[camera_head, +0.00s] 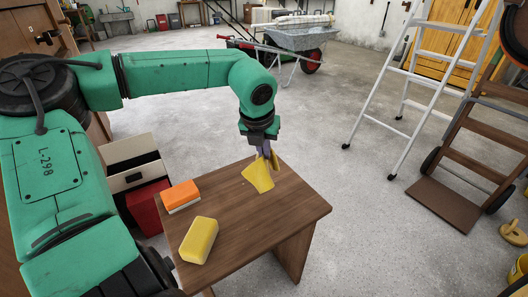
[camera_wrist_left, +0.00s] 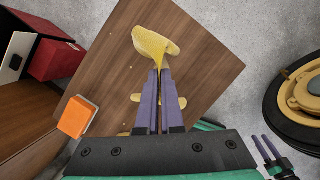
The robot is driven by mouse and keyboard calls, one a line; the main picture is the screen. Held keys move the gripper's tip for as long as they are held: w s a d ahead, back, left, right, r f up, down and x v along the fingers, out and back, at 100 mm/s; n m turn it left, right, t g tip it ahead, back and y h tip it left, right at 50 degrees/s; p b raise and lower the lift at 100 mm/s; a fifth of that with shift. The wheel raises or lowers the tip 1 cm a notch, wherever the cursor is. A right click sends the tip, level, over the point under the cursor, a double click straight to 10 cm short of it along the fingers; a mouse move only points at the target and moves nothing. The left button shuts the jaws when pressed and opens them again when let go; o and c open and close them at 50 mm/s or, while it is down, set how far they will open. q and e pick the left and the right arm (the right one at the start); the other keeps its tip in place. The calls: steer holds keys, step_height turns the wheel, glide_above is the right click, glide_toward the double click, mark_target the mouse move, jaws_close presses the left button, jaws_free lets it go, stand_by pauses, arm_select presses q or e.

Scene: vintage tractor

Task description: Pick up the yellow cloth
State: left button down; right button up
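The yellow cloth (camera_head: 259,176) is at the far end of the small wooden table in the head view. My left gripper (camera_head: 267,152) comes down over the cloth from above. In the left wrist view the cloth (camera_wrist_left: 153,45) is bunched and narrows to where it meets the purple fingertips (camera_wrist_left: 159,72), which are close together on it. The fingers hide part of the cloth. Whether the cloth still touches the table is hard to tell. My right gripper does not show clearly in the head view.
On the wooden table (camera_head: 284,205) lie an orange sponge (camera_head: 180,195) and a yellow sponge (camera_head: 198,240) at the left and near side. A red box (camera_head: 148,207) stands left of the table. A ladder (camera_head: 420,85) and a wheelbarrow (camera_head: 298,40) stand beyond.

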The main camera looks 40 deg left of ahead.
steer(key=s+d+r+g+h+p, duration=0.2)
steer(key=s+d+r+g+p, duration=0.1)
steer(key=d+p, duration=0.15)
arm_select(q)
step_height(320, 180, up, 8)
steer(key=shift+r, duration=0.25)
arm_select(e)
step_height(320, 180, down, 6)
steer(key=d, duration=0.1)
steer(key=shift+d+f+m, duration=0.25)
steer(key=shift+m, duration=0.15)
